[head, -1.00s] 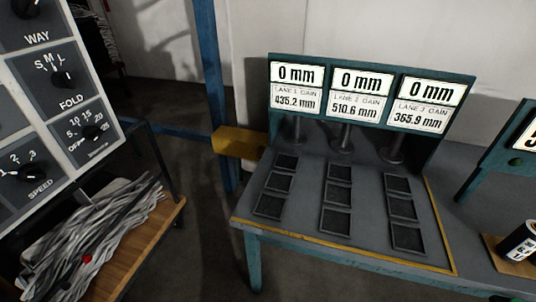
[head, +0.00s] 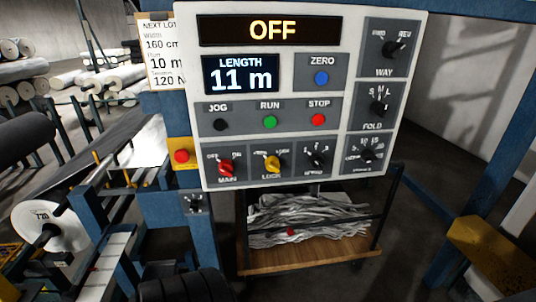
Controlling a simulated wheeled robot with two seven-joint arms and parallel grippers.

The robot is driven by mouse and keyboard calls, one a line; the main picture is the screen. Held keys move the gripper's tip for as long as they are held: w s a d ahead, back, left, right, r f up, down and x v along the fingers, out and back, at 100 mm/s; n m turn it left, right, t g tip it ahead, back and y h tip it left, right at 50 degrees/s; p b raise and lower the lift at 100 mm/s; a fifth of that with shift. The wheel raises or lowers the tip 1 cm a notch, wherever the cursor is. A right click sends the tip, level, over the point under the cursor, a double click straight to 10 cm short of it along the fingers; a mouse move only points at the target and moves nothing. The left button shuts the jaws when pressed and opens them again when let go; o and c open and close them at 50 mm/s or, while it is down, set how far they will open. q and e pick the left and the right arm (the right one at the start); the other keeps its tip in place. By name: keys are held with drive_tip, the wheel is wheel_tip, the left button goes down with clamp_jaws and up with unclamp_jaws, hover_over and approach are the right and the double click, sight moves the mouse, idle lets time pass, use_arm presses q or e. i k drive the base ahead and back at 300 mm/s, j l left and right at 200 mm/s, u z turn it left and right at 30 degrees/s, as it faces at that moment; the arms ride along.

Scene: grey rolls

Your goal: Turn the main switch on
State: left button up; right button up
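The grey control panel (head: 290,140) fills the middle of the head view. The main switch (head: 226,167) is a red rotary knob at its lower left, labelled MAIN, with OFF and ON marks above it. The exact angle of its pointer is too small to read surely. The top display (head: 272,30) reads OFF, and the length display (head: 240,77) reads 11 m. Neither of my grippers is visible in the head view.
Beside the main switch are a yellow lock knob (head: 272,166) and a black speed knob (head: 317,158). A red button on a yellow box (head: 181,156) sits at the panel's left edge. Below is a wooden shelf (head: 310,258) with grey strands.

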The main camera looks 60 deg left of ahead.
sight(226, 166)
drive_tip(key=j+u, duration=0.15)
drive_tip(key=u, duration=1.65)
